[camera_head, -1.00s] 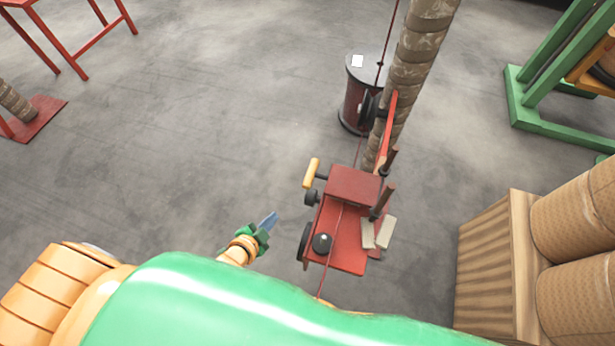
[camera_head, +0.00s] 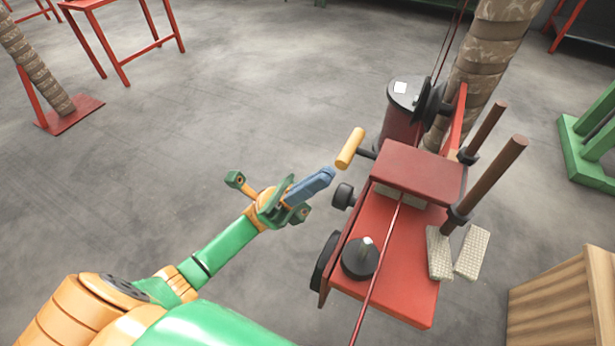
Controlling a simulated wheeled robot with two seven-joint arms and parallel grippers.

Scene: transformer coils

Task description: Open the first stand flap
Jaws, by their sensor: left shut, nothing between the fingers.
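The red stand (camera_head: 400,260) is right of centre in the head view. A red plate (camera_head: 410,171), which looks like its flap, lies across its upper part. A yellow-orange handle (camera_head: 350,148) sticks out on its left side, above a black knob (camera_head: 343,196). My left gripper (camera_head: 326,176) is shut and empty, its blue fingers pointing toward the handle and knob. It appears short of the handle, with floor visible between them. My right gripper is not in view.
A red cord (camera_head: 384,270) runs over the stand. Two brown posts (camera_head: 490,178) and pale blocks (camera_head: 439,253) are at its right. A dark drum (camera_head: 400,127) and a wrapped coil column (camera_head: 478,75) stand behind. A wooden crate (camera_head: 565,305) is lower right.

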